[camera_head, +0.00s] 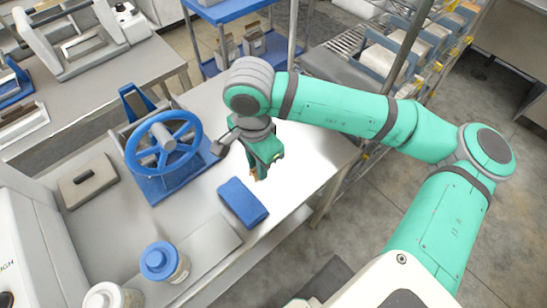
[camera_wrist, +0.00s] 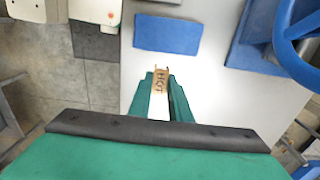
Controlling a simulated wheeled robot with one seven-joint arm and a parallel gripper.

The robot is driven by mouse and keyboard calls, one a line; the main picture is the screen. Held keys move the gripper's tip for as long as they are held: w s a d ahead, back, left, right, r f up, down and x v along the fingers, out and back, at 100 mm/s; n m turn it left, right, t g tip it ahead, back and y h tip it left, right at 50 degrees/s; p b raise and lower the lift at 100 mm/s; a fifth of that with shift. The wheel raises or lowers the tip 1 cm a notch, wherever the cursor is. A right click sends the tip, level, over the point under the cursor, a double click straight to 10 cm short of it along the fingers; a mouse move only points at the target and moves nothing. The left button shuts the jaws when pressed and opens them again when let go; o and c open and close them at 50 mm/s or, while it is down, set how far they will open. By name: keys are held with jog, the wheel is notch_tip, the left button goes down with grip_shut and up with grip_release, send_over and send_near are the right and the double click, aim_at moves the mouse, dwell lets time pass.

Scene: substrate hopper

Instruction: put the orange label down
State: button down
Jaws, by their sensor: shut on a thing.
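My gripper (camera_head: 262,166) points down over the steel table (camera_head: 305,150) in the head view, right of a blue handwheel. It is shut on the orange label (camera_wrist: 161,82), a small tan-orange piece with dark lettering that shows between the fingertips (camera_wrist: 161,76) in the wrist view. In the head view only a small orange edge of the label shows below the fingers. The label appears to be above the tabletop; the exact gap is hard to tell.
A blue block (camera_head: 243,202) lies near the table's front edge. The handwheel (camera_head: 163,144) stands on a blue base to the left. A grey slotted block (camera_head: 88,181), a blue-lidded jar (camera_head: 160,263) and a white-lidded jar (camera_head: 110,296) are farther left.

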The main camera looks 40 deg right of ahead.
jog(key=w+d+f, duration=0.1)
jog(key=d+f, duration=0.1)
jog(key=d, duration=0.1)
jog(key=w+d+f, duration=0.1)
jog(key=d+f, duration=0.1)
jog(key=f, duration=0.1)
jog(key=w+d+f, duration=0.1)
jog(key=d+f, duration=0.1)
jog(key=d, duration=0.1)
jog(key=shift+d+f, duration=0.15)
jog(key=shift+d, duration=0.15)
jog(key=shift+w+d+f, duration=0.1)
jog(key=shift+d+f, duration=0.1)
jog(key=shift+f, duration=0.8)
jog(key=shift+w+d+f, duration=0.1)
jog(key=shift+d+f, duration=0.05)
jog(key=shift+f, duration=0.85)
jog(key=shift+f, duration=0.1)
jog(key=c, duration=1.6)
grip_release()
jog(key=shift+c, duration=0.2)
notch_tip(320, 180, up, 12)
jog(key=shift+w+a, duration=0.1)
